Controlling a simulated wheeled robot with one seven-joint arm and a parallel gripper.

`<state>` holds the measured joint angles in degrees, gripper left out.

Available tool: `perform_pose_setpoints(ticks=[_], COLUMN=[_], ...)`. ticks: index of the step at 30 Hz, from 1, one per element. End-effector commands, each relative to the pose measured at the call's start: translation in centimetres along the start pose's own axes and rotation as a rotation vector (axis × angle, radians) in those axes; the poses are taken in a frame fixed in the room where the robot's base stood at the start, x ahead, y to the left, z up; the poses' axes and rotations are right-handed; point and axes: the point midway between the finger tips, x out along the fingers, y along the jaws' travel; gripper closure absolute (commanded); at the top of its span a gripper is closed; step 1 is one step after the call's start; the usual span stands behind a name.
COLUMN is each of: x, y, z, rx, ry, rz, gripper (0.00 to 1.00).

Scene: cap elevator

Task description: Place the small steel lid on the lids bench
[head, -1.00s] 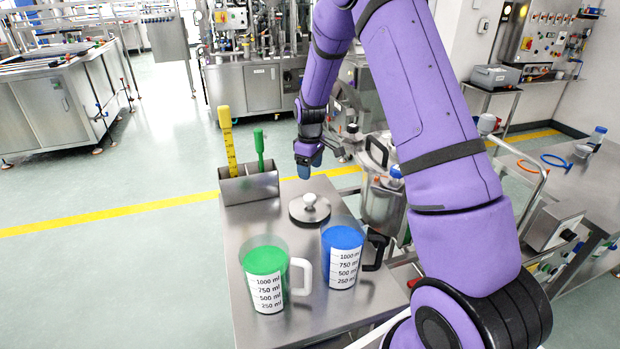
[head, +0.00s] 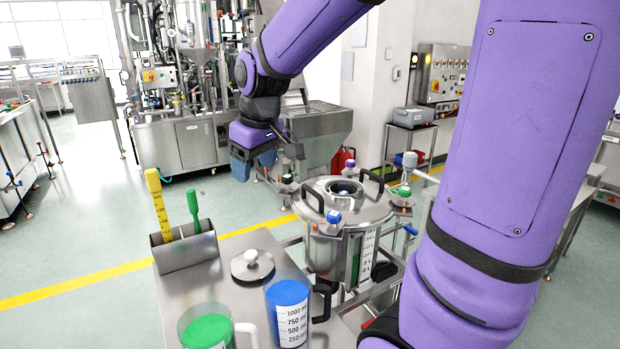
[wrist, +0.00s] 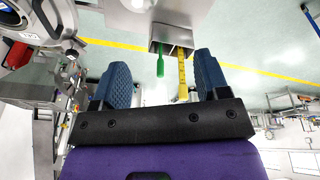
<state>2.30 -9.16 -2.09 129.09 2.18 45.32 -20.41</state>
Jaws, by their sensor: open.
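The small steel lid (head: 252,265), a round disc with a pale knob, lies flat on the steel bench (head: 188,295) in the head view. It sits between the tool holder and the blue jug. My gripper (head: 254,164) has blue fingers and appears above and beyond the lid, apart from it. In the wrist view my gripper (wrist: 162,62) is open, with nothing between its fingers. A pale round shape at the top edge there may be the lid's knob, but it is cut off.
A holder (head: 185,249) with a yellow and a green tool stands at the bench's far left. A blue-filled jug (head: 287,305) and green-filled jug (head: 207,330) stand nearer. A steel vessel (head: 340,235) with black handles and an open round port is to the right.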

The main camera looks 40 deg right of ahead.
Motion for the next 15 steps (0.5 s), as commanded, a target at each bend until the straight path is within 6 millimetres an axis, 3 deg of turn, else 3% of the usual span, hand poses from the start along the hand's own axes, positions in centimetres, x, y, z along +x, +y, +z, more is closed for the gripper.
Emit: perform_pose_setpoints(ticks=[1, 6, 15], x=[-1.4, -4.8, -8.2], y=[-0.7, -2.8, -6.0], z=[1.2, 5.4, 12.9], rx=[0.016, 0.084, 0.199], ry=[0.021, 0.073, 0.162], rz=[0.005, 0.017, 0.032], gripper=[0.32, 0.32, 0.32])
